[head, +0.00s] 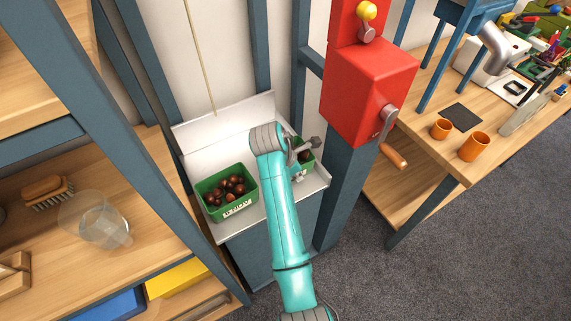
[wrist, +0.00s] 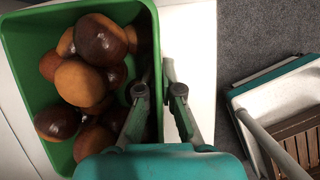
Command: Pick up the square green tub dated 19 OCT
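A square green tub (head: 212,207) full of brown chestnuts stands on the white shelf, left of my arm. Its front label has dark print too small to read. A second green tub (head: 309,167) with chestnuts stands to the right, mostly hidden behind my gripper (head: 308,150). In the wrist view a green tub (wrist: 26,52) fills the left side, with chestnuts in it. My gripper (wrist: 159,92) is open there, one finger inside the tub's right wall and one outside, with a gap between them. No date is legible on either tub.
The white shelf (head: 240,232) has a raised back and sits between blue-grey posts. A red machine with a crank (head: 370,90) stands close on the right. A wooden shelf at left holds a brush (head: 48,190) and a clear glass (head: 103,233). Orange cups (head: 474,146) stand on the right bench.

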